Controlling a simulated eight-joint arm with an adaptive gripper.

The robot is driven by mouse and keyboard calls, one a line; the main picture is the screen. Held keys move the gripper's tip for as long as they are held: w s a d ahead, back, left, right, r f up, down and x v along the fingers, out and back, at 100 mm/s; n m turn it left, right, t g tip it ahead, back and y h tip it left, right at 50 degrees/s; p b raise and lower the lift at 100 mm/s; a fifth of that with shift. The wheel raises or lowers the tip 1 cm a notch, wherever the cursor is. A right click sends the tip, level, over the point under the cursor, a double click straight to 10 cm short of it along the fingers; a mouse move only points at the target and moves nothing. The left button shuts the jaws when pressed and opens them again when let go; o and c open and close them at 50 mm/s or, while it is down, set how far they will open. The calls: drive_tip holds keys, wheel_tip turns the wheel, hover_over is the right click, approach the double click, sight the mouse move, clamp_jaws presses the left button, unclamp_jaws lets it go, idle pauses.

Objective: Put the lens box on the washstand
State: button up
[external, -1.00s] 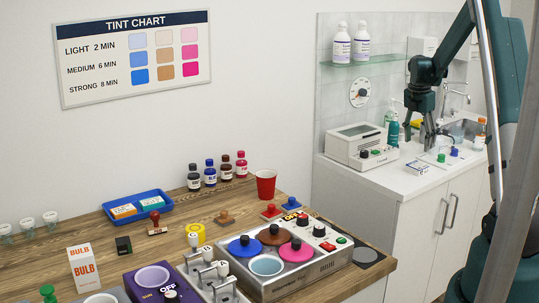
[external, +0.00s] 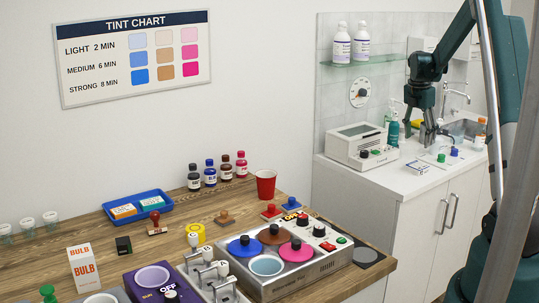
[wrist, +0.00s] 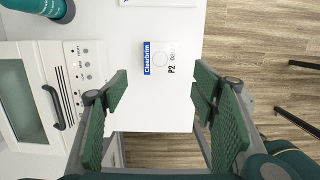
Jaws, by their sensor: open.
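A small white box with a blue Clearbrim label, which I take for the lens box (wrist: 160,57), lies flat on the white washstand top (wrist: 160,108). In the external view the box (external: 417,167) lies near the front edge of the washstand (external: 385,183). My gripper (external: 426,140) is above the washstand, a little behind and above the box. In the wrist view my gripper (wrist: 160,85) is open and empty. Its green-padded fingers are wide apart, and the box shows beyond them, untouched.
A white machine (external: 362,145) stands left of the box and a teal bottle (external: 392,131) behind it. Small green and blue items (external: 454,152) lie to the right, near the sink. The wooden bench (external: 330,285) in front holds a blue tray (external: 165,207) with small boxes.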

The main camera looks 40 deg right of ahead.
drive_tip(key=s+a+r+m+t, duration=0.1)
drive_tip(key=s+a+r+m, duration=0.15)
drive_tip(key=a+r, duration=0.6)
drive_tip(key=s+a+r+m+t, duration=0.1)
drive_tip(key=a+r+m, duration=0.25)
drive_tip(key=a, duration=0.95)
drive_tip(key=s+a+r+m+t, duration=0.1)
drive_tip(key=s+a+r+m, duration=0.1)
drive_tip(key=a+r, duration=0.65)
drive_tip(key=s+a+f+m+t+y, duration=0.1)
drive_tip(key=s+a+m, duration=0.4)
drive_tip(key=s+a, duration=0.5)
drive_tip(key=s+a+f+m+t, duration=0.1)
drive_tip(key=s+a+m+t, duration=0.2)
drive_tip(key=s+a, duration=0.7)
drive_tip(key=a+m, duration=0.2)
drive_tip(key=a, duration=0.5)
drive_tip(key=shift+s+a+f+y, duration=0.25)
drive_tip(key=shift+f+y, duration=0.1)
drive_tip(key=shift+y, duration=0.05)
